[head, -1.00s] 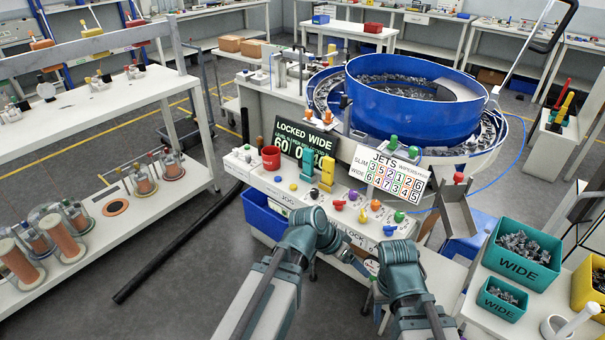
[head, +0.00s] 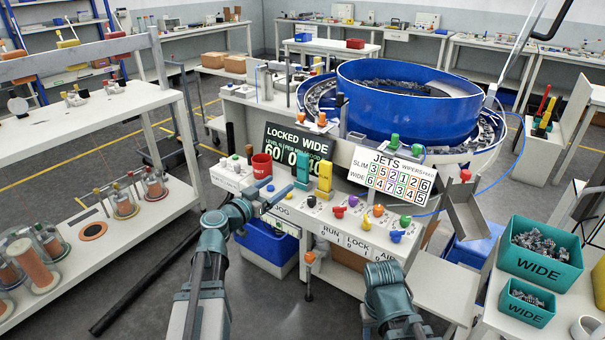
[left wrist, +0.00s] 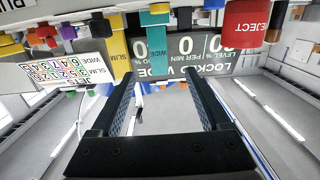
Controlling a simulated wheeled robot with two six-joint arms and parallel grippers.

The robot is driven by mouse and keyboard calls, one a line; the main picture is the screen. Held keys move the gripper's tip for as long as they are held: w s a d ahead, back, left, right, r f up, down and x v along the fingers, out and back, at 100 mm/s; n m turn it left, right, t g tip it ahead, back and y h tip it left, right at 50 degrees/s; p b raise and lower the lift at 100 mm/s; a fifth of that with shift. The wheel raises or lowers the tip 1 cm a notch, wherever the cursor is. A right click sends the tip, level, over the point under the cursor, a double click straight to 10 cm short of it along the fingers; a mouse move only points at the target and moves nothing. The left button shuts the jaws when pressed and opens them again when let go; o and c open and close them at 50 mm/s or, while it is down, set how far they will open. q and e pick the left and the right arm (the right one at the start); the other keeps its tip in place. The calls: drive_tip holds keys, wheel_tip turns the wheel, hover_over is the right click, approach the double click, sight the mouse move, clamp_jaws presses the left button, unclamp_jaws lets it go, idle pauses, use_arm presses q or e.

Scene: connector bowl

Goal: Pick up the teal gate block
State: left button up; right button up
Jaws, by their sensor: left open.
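The teal gate block (head: 304,169) stands upright on the console, just left of the taller-looking yellow block (head: 325,177). In the left wrist view, which looks upside down, the teal block (left wrist: 155,33) shows beyond the fingertips and roughly between their lines. My left gripper (head: 272,199) is at the console's front left edge, left of and nearer than the block. In the left wrist view its two dark fingers (left wrist: 158,78) are apart with nothing between them. My right arm is low at the front; its gripper does not show.
A red cup-like REJECT piece (head: 262,165) stands left of the teal block. The dark display board (head: 298,143) is close behind. Several colored knobs and the white JETS board (head: 391,174) are to the right. A blue bin (head: 267,243) is below the console's left end.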

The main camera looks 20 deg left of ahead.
sight(302, 170)
use_arm(q)
drive_tip(key=x, duration=1.1)
drive_tip(key=shift+d+f+b, duration=0.1)
drive_tip(key=shift+b, duration=0.2)
drive_tip(key=shift+s, duration=0.15)
clamp_jaws()
